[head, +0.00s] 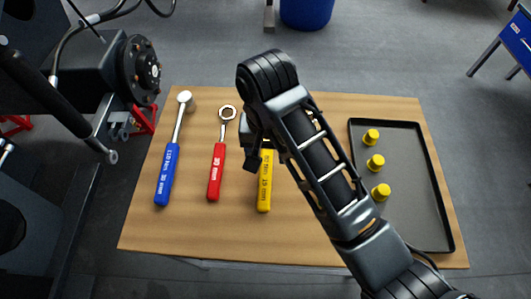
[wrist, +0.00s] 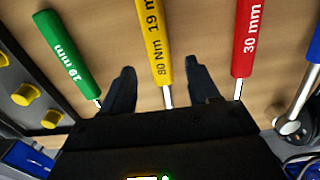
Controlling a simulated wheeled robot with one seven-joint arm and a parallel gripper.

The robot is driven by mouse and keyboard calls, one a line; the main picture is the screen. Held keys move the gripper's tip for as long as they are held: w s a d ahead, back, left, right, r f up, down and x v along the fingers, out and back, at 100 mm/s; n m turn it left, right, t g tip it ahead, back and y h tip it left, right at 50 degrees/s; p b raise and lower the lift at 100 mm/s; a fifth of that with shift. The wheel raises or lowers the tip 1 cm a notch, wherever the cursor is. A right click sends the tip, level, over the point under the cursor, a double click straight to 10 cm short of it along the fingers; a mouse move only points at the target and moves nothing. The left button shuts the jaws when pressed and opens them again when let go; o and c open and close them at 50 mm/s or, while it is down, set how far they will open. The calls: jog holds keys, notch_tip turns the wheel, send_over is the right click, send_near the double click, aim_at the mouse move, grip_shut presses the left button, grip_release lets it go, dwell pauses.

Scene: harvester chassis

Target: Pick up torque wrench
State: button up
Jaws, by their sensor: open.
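A yellow-handled torque wrench (head: 264,185) marked 80 Nm 19 mm lies on the wooden table. Its head end is hidden under my arm in the head view. In the wrist view its handle (wrist: 161,45) runs between my spread fingers. My gripper (wrist: 159,72) is open and empty; in the head view it hangs over the yellow tool's upper part (head: 256,152). I cannot tell whether the fingers touch it. A blue-handled torque wrench (head: 168,172), marked in Nm and 30 mm, lies at the table's left with a silver ratchet head.
A red 30 mm wrench (head: 216,170) lies just left of the yellow tool. A green 19 mm tool (wrist: 68,50) shows in the wrist view. A black tray (head: 415,220) with yellow caps (head: 376,162) lies at the right. A dark hub (head: 140,70) stands beyond the table's left edge.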

aim_at(266, 167)
jog(key=f, duration=0.3)
jog(key=s+f, duration=0.1)
jog(key=f, duration=0.1)
jog(key=shift+w, duration=0.1)
grip_shut()
dwell(0.5)
